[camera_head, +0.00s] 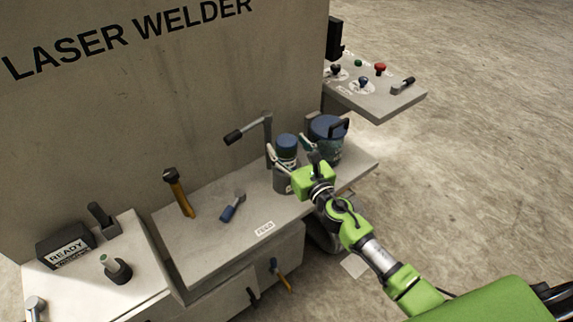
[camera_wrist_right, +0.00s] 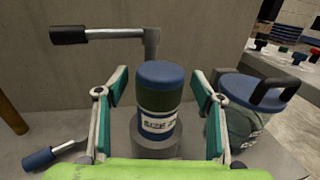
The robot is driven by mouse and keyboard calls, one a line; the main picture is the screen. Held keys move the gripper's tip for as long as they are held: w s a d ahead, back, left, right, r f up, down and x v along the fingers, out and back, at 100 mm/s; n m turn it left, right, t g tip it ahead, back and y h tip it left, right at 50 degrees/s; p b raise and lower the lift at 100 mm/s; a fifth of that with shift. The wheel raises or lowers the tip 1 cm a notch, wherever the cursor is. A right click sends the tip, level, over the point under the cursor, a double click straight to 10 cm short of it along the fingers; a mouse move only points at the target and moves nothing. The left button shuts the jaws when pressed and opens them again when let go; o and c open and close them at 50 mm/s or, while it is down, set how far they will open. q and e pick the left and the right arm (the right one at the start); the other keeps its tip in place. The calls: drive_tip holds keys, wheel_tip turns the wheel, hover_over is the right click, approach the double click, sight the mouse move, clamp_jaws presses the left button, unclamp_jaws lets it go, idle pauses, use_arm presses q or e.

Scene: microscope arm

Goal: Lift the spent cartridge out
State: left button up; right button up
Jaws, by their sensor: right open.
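The cartridge (camera_wrist_right: 160,98) has a blue cap, a dark green body and a white label reading "SIZE". It stands upright in a grey round holder (camera_wrist_right: 155,140) on the bench; it also shows in the head view (camera_head: 287,147). My right gripper (camera_wrist_right: 160,80) is open, with one green-padded finger on each side of the cartridge and a visible gap to both. In the head view my right gripper (camera_head: 290,158) is at the cartridge from the right. Whether this cartridge is spent cannot be told. My left gripper is not in view.
A crank-shaped lever (camera_head: 268,135) with a dark handle stands behind the cartridge. A blue-lidded canister (camera_head: 327,140) stands close on the right. A blue-handled lever (camera_head: 233,206) and an orange-and-black lever (camera_head: 179,193) are to the left on the bench (camera_head: 200,250). A control shelf (camera_head: 375,98) juts out at the back right.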

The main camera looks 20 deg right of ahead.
drive_tip(key=shift+w+a+r, duration=0.1)
drive_tip(key=shift+w, duration=0.6)
clamp_jaws()
drive_tip(key=shift+r, duration=0.1)
